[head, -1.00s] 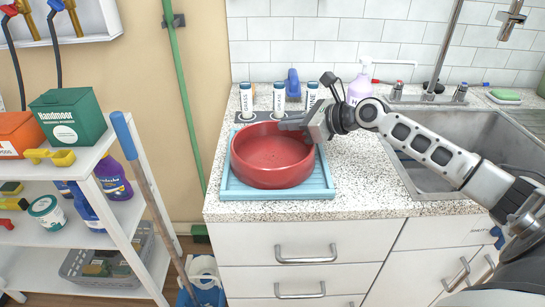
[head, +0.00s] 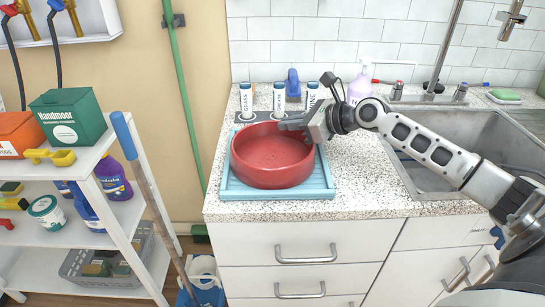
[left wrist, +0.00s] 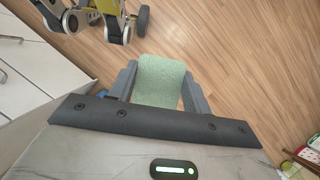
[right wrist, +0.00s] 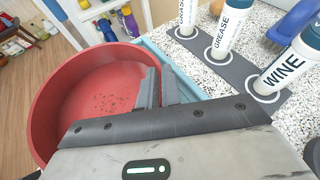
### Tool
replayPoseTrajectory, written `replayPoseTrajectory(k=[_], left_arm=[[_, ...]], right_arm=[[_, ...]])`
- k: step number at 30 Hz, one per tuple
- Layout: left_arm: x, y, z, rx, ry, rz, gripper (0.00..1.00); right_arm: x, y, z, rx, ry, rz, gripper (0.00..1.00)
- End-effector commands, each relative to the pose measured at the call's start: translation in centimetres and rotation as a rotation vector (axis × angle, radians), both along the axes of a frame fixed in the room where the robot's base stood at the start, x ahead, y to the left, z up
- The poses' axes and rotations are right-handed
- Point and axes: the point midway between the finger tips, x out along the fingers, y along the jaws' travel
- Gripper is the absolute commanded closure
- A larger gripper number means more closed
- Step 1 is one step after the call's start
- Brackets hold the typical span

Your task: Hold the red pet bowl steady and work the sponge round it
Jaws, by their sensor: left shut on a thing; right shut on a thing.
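The red pet bowl (head: 262,172) stands upright on a light blue tray (head: 275,194) on the counter left of the sink. My right gripper (head: 284,126) is shut on the bowl's rim at its back right. In the right wrist view the bowl (right wrist: 52,113) shows dark specks on its inner floor, and the fingers (right wrist: 158,90) pinch its wall. My left gripper (left wrist: 160,90) is shut on a green sponge (left wrist: 160,75), held over the wooden floor, away from the bowl. My left gripper is outside the head view.
Several labelled bottles (head: 279,97) stand on a grey mat behind the bowl, beside a blue brush (head: 293,84). The sink (head: 440,150) lies to the right. A white shelf with cleaning goods (head: 100,170) and a leaning pole (head: 150,195) stand left. Counter in front of the tray is clear.

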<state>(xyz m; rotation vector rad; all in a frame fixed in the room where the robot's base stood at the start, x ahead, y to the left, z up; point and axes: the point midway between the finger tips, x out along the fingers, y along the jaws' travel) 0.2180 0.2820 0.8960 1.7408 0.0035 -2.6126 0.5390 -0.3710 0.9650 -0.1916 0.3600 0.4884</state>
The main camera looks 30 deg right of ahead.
Motion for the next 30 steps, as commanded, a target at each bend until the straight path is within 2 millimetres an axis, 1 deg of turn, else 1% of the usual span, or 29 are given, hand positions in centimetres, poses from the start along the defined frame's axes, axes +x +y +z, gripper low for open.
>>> replayPoseTrajectory(k=[5, 24, 30], left_arm=[[0.3, 0.0, 0.7, -0.002, -0.003, 0.001, 0.70], [1.9, -0.2, 7.0, -0.002, -0.003, 0.001, 0.70], [2.0, -0.2, 8.0, -0.001, 0.000, 0.000, 0.70]], right_arm=[[0.0, 0.0, 0.1, 0.000, -0.001, 0.000, 1.00], [0.0, 0.0, 0.1, 0.000, -0.001, 0.000, 1.00], [0.0, 0.0, 0.1, 0.000, -0.001, 0.000, 1.00]])
